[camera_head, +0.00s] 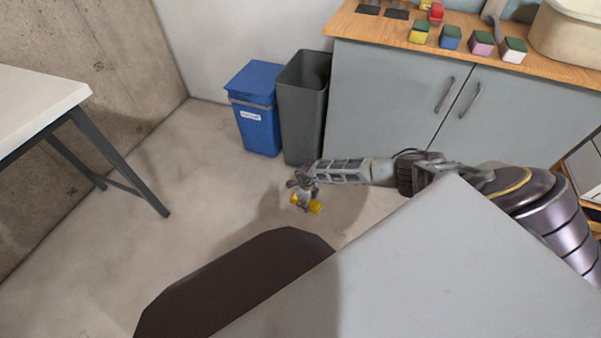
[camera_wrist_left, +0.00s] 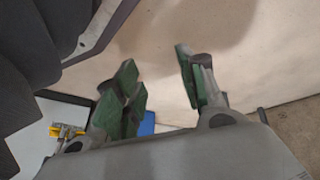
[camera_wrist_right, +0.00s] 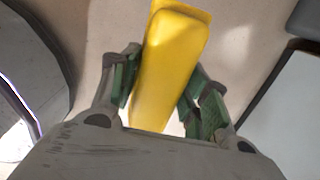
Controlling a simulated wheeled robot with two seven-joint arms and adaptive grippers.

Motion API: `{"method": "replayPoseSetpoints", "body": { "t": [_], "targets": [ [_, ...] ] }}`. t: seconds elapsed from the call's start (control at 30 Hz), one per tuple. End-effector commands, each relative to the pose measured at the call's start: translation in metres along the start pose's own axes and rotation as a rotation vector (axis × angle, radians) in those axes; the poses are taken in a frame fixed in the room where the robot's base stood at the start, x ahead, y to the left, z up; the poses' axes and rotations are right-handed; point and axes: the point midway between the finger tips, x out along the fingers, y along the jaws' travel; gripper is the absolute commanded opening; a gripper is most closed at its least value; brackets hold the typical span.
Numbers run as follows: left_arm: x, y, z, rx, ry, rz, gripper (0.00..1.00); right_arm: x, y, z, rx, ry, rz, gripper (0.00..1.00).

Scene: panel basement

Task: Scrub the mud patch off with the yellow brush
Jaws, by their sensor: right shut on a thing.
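The yellow brush (camera_wrist_right: 170,65) is between the green-padded fingers of my right gripper (camera_wrist_right: 163,76), which is shut on it. In the head view my right gripper (camera_head: 303,184) hangs over the floor in front of the bins, with the yellow brush (camera_head: 315,207) at its tips. I cannot tell if the brush touches the floor. My left gripper (camera_wrist_left: 158,72) is open and empty in the left wrist view, its fingers wide apart; it does not show in the head view. I see no clear mud patch in any view.
A blue bin (camera_head: 256,125) and a grey bin (camera_head: 303,110) stand by the wall. A grey cabinet (camera_head: 385,100) with a wooden top (camera_head: 370,27) is beside them, several coloured blocks on it. A white table (camera_head: 35,100) stands left. The floor (camera_head: 170,240) between is clear.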

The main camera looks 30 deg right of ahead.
Motion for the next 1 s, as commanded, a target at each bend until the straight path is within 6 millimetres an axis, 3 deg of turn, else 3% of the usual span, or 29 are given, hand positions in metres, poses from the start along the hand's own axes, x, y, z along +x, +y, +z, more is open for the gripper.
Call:
{"method": "replayPoseSetpoints", "body": {
  "t": [0.1, 1.0],
  "targets": [
    [0.002, 0.003, -0.005, -0.001, 0.015, 0.01, 0.4, 0.026, -0.004, -0.011, 0.093, 0.002, 0.001, 0.27],
    [-0.021, 0.028, -0.047, -0.002, 0.116, 0.089, 0.4, 0.179, -0.038, -0.104, 0.81, 0.001, 0.0, 0.27]
  ]
}}
